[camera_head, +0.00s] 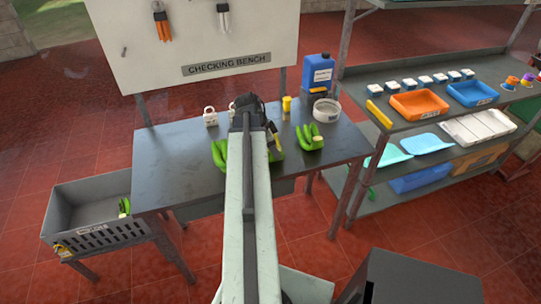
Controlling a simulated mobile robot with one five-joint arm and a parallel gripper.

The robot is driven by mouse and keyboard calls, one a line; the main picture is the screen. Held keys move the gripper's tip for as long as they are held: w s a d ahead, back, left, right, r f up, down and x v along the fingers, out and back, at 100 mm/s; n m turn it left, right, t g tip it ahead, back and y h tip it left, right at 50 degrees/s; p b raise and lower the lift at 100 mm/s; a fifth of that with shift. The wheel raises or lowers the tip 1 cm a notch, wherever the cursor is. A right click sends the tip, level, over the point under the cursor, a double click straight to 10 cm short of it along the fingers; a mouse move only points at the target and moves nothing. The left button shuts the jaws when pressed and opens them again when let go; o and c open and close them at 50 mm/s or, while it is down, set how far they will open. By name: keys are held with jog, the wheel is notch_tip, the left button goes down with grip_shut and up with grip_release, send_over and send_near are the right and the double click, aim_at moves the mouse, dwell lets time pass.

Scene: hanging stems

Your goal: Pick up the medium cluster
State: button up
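Green banana clusters lie on the grey checking bench (180,170). One cluster (309,137) lies on the right part of the bench with a pale cut end facing right. I cannot tell which is the medium one. My gripper (274,138) is over the bench near this fruit, mostly behind my arm; its fingers are too small and covered to read.
A grey crate (70,215) at left holds some green fruit (124,206). At the bench's back are a padlock-shaped white item (210,116), a yellow cup (287,103), a white round container (326,110) and a blue jug (318,72). A shelf with trays (420,104) stands right.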

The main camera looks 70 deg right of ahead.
grip_shut()
jog(key=shift+p, duration=0.3)
